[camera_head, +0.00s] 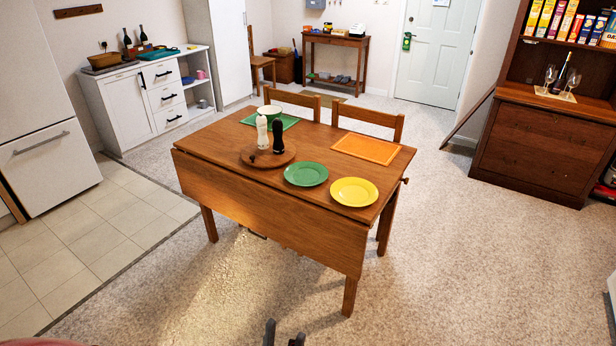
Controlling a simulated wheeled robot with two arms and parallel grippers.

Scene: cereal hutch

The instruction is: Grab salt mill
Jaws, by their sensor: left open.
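A white mill (262,132), which I take for the salt mill, stands upright on a round wooden board (247,155) on the table. A black mill (278,136) stands close beside it on the right, on the same board. My left gripper (284,337) shows only as two dark fingertips at the bottom edge, open with nothing seen between them. It is far on the near side of the table, well apart from both mills. My right gripper is not in view.
The wooden table (225,190) also holds a green plate (306,174), a yellow plate (354,191), an orange mat (367,149) and a bowl (270,112) on a green mat. Two chairs stand behind it. The floor (190,290) before the table is clear.

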